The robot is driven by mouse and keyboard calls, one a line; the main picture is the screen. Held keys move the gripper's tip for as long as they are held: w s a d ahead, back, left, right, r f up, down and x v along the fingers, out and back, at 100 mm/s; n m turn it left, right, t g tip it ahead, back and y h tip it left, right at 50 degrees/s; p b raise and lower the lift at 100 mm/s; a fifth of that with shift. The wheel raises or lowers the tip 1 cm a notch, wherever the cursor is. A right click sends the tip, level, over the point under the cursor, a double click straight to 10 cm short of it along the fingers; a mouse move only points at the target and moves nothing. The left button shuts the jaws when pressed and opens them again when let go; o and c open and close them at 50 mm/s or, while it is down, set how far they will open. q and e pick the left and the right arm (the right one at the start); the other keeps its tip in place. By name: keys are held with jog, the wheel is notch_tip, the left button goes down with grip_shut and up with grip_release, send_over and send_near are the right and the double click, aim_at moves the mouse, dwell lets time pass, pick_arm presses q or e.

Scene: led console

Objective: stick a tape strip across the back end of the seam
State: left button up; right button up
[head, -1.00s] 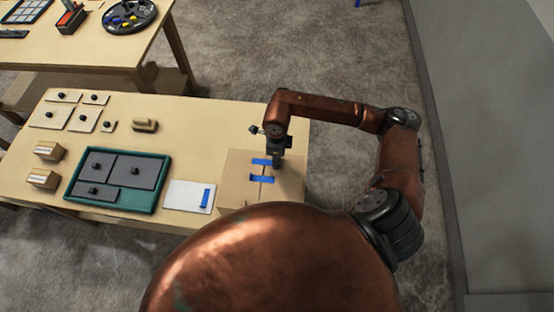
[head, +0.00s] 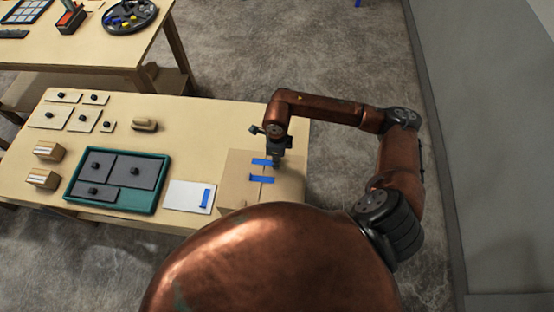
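A cardboard box (head: 238,166) stands at the right end of the near table. Its seam runs front to back along the top. One blue tape strip (head: 261,180) lies across the seam toward the middle. Another blue strip (head: 261,162) lies across it farther back. A white card (head: 181,194) left of the box bears one more blue strip (head: 205,198). My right gripper (head: 276,163) points down at the right end of the back strip. Its fingers are too small and dark to tell open from shut, or whether they touch the strip. My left gripper is out of view.
A teal tray (head: 150,209) with grey plates lies left of the card. Knobbed plates (head: 50,116) and small wooden blocks (head: 48,151) stand farther left. A second table (head: 85,50) is behind. The table surface behind the tray is mostly clear.

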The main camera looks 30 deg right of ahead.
jog(key=shift+s+f+b, duration=0.15)
jog(key=shift+f+b, duration=0.15)
dwell(1.2)
jog(key=o, duration=0.8)
jog(key=shift+d+r, duration=0.1)
jog(key=shift+r, duration=0.1)
notch_tip(320, 180, up, 12)
jog(key=shift+f, duration=0.1)
